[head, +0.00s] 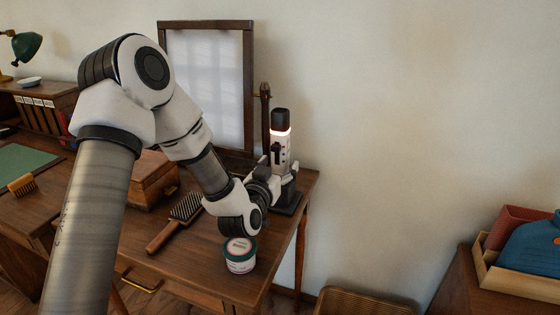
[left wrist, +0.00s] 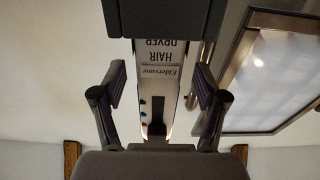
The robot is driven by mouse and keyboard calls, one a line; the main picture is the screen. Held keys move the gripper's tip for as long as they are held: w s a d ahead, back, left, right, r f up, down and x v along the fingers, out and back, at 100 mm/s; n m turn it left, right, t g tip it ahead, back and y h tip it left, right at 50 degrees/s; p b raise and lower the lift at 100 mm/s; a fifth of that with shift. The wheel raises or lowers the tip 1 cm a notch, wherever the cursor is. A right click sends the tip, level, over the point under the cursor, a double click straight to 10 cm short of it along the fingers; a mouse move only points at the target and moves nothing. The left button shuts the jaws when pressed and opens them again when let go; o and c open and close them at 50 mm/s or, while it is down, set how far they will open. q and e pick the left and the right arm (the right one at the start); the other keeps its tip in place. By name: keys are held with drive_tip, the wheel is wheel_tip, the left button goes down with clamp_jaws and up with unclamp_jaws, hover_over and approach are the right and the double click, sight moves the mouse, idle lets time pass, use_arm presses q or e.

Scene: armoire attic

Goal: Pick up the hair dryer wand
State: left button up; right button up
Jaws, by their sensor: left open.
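The hair dryer wand (head: 281,147) stands upright in a dark stand (head: 290,203) at the right end of the wooden dressing table. It is white with a black top and a glowing reddish ring below the top. My left gripper (head: 268,178) is at its lower part, partly hiding it. In the left wrist view the wand (left wrist: 158,90) appears upside down, with an "Eldervane HAIR DRYER" label. The left gripper (left wrist: 161,80) is open there, with one finger on each side of the wand and gaps between. My right gripper is not in view.
A framed mirror (head: 207,85) stands behind, left of the wand. A hairbrush (head: 186,207) and a round tub (head: 240,256) lie near my arm. A wooden box (head: 152,178) is further left. The table's right edge is close to the stand.

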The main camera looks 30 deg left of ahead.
sight(284, 158)
use_arm(q)
drive_tip(key=x, duration=0.3)
drive_tip(key=shift+w+r, duration=0.15)
drive_tip(key=shift+w, duration=0.25)
clamp_jaws()
